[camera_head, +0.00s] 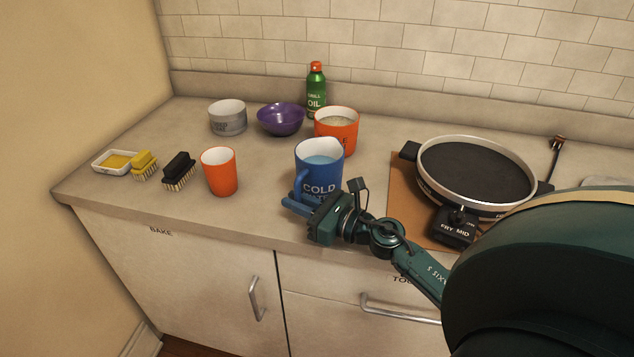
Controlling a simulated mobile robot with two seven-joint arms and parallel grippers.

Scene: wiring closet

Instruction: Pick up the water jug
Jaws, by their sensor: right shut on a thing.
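The water jug (320,168) is blue with "COLD" lettering and has light blue liquid inside. It looks upright at the front part of the counter, with its handle toward the left front. My right gripper (298,201) comes in from the right and is shut on the jug at its lower front, by the handle. The gripper body hides the jug's lower right part, so I cannot tell whether its base touches the counter. My left gripper is not in view.
An orange cup (220,172) stands left of the jug. An orange container (338,130), a purple bowl (281,119), a grey bowl (228,118) and a green oil bottle (316,92) stand behind. Brushes (179,171) lie left. An electric pan (474,172) sits right.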

